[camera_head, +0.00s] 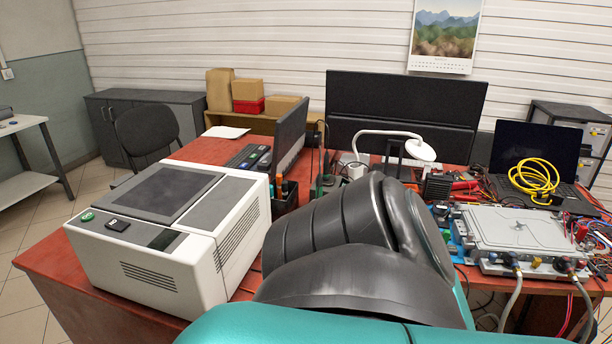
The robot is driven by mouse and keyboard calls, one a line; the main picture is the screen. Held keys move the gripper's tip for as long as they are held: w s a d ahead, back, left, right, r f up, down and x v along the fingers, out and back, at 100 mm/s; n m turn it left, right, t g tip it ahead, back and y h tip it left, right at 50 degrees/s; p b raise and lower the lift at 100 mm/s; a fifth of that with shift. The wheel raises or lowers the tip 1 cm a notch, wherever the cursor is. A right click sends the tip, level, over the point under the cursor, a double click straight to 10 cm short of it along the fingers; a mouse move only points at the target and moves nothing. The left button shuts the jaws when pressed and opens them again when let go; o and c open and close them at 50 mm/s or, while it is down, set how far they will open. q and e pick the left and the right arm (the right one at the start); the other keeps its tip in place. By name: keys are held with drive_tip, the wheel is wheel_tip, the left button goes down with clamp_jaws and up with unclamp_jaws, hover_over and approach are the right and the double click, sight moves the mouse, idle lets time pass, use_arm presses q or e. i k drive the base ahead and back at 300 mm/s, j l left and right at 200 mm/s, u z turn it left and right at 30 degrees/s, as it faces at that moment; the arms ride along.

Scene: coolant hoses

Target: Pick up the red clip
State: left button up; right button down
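I cannot make out the red clip for certain. A small red part (581,232) shows at the right edge of the silver cold plate (500,231), too small to identify. Grey hoses (514,292) run down from fittings at the plate's front edge. One of my arms, dark and teal, fills the lower middle of the view and hides part of the desk. Neither of my grippers shows.
The red desk (40,268) carries a white and grey machine (170,235) on the left. Behind stand monitors (405,105), a white lamp (420,150) and a laptop (535,150) with a coiled yellow cable (533,177). Loose wires crowd the right side.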

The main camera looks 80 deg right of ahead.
sight(583, 232)
drive_tip(key=z, duration=1.05)
drive_tip(key=l+z, duration=0.15)
drive_tip(key=z, duration=0.9)
drive_tip(key=l+z, duration=0.1)
drive_tip(key=z, duration=2)
drive_tip(key=i+l, duration=0.05)
